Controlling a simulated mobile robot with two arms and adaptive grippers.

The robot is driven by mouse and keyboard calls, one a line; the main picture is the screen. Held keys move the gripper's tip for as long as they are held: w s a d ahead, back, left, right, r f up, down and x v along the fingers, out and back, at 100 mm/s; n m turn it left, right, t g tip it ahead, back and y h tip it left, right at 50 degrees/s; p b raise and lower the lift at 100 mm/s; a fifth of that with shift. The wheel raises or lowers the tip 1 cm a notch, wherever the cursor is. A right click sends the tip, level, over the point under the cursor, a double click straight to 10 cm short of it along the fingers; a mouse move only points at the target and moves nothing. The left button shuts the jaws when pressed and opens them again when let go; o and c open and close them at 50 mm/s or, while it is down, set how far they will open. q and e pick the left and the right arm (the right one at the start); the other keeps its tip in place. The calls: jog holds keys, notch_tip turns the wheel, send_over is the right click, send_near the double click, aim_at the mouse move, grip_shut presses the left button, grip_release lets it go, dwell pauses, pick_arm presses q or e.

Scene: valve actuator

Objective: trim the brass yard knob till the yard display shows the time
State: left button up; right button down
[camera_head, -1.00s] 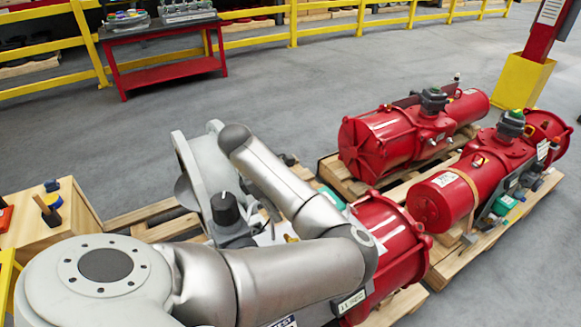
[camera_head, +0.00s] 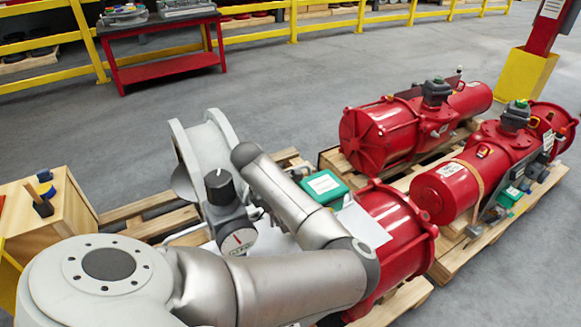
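No brass knob can be made out. No display with a readable time shows; a green-framed box with a pale face (camera_head: 325,186) sits on the near red actuator assembly, its face too small to read. Beside it is a grey unit with a black cap (camera_head: 219,187) and a round dial (camera_head: 237,241) with a red needle. My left arm (camera_head: 285,200) comes in from the lower left, bends at the right and points back up-left across the near actuator (camera_head: 398,235). It covers much of the assembly. Neither gripper shows.
Two more red actuators (camera_head: 390,135) (camera_head: 460,185) lie on pallets at the right. A wooden box with small tools (camera_head: 75,210) stands at the left. A red bench (camera_head: 165,68) and yellow railing (camera_head: 340,17) are behind. The grey floor between is clear.

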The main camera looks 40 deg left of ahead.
pick_arm(q)
jog(key=shift+x, duration=1.15)
grip_shut()
jog(key=m+p, duration=0.1)
jog(key=p, duration=0.1)
jog(key=m+p, duration=0.1)
jog(key=p, duration=0.2)
jog(key=shift+a+r+g+h, duration=0.15)
jog(key=shift+r+g+h, duration=0.15)
jog(key=shift+g, duration=0.1)
jog(key=shift+w+f+m+p, duration=0.1)
jog(key=shift+m+p, duration=0.6)
jog(key=shift+p, duration=0.1)
jog(key=shift+f, duration=0.15)
